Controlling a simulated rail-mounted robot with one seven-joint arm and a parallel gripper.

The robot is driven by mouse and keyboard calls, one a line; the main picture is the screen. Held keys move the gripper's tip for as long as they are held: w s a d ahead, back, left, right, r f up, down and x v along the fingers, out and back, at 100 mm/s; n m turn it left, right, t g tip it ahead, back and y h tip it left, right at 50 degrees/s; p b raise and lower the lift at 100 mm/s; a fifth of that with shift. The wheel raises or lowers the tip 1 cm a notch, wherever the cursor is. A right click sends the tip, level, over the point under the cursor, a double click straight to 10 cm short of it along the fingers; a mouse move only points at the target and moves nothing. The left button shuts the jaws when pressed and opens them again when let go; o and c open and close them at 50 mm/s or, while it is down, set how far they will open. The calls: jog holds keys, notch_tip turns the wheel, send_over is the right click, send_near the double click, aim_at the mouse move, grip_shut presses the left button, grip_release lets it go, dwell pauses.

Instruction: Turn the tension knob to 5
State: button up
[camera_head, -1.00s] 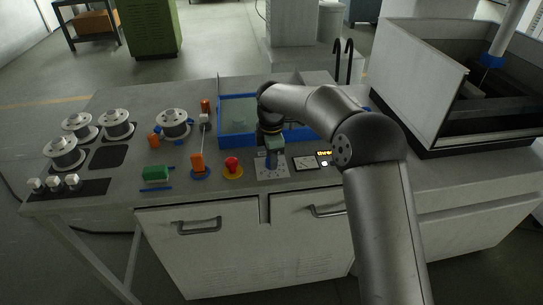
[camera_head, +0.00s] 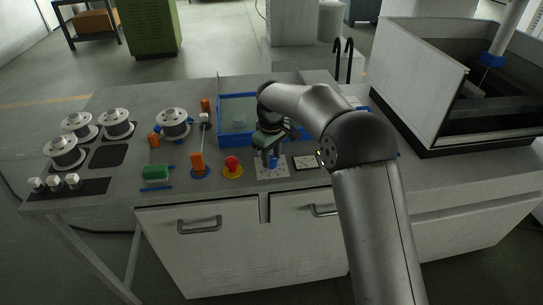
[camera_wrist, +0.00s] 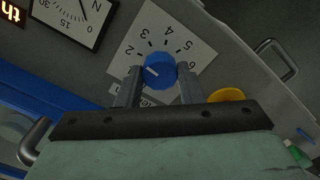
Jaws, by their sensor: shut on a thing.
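The blue tension knob (camera_wrist: 160,72) sits on a white dial plate (camera_wrist: 150,20) printed with numbers in an arc. Its white pointer mark points left in the wrist view, towards the low-number end and well away from the 5. My gripper (camera_wrist: 160,84) has one finger on each side of the knob and is shut on it. In the head view the gripper (camera_head: 270,158) is over the plate (camera_head: 265,174), and a bit of the blue knob (camera_head: 274,163) shows by the fingers.
A gauge marked N (camera_wrist: 72,12) and an orange-lit display (camera_wrist: 12,12) lie beside the plate. A blue-rimmed tank (camera_head: 222,118) is behind.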

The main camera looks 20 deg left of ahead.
aim_at(271, 159)
jog(key=m, duration=0.5)
jog(key=shift+m, duration=0.3)
jog(key=m, duration=1)
jog(key=shift+r+m, duration=0.1)
jog(key=shift+m, duration=0.3)
jog(key=shift+m+p, duration=0.35)
jog(key=shift+m, duration=1.75)
jog(key=o, duration=1)
notch_tip(271, 159, up, 17)
jog(key=shift+r, duration=0.15)
